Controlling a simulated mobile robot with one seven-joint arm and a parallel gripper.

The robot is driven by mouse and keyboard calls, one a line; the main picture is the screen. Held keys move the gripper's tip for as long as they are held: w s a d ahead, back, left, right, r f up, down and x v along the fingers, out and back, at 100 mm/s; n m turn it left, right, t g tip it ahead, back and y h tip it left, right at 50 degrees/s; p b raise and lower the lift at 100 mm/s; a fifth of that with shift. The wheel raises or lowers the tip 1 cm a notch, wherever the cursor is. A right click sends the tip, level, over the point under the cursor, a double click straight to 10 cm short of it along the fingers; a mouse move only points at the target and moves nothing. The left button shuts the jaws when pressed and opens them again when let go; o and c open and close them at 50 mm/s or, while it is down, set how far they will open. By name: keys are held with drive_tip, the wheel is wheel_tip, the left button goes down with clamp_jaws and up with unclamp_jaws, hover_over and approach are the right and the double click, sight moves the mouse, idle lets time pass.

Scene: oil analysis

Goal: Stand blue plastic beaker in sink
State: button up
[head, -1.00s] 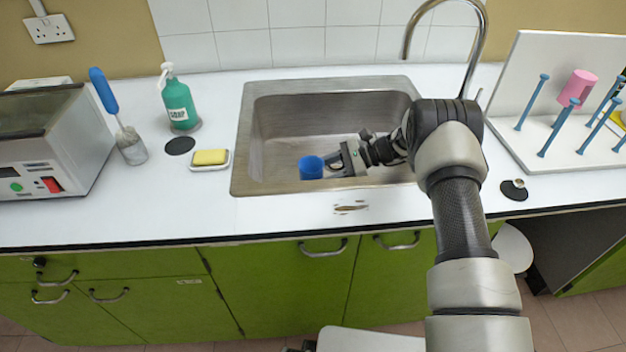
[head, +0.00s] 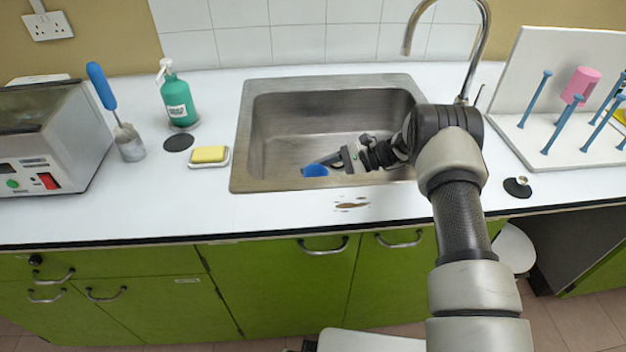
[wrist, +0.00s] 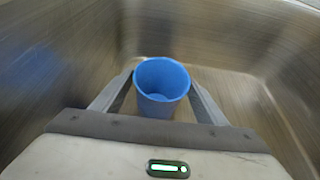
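The blue plastic beaker (head: 315,170) is inside the sink (head: 240,150), near its front wall. The sink's front rim hides its lower part in the head view. In the wrist view the beaker (wrist: 161,90) shows its open, empty mouth, with a finger against each side. My gripper (head: 335,160) reaches into the sink from the right and is shut on the beaker. The gripper (wrist: 161,92) also shows in the wrist view. I cannot tell whether the beaker's base touches the sink floor.
A tap (head: 480,50) arches behind the sink on the right. A soap bottle (head: 178,100) and a yellow sponge (head: 208,154) on a dish stand to its left. A peg rack (head: 530,130) with a pink beaker (head: 580,83) stands at right. The sink's back and left are clear.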

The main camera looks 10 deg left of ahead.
drive_tip(key=shift+r+p, duration=0.55)
drive_tip(key=shift+p, duration=0.05)
drive_tip(key=v, duration=1.2)
drive_tip(key=shift+r, duration=0.2)
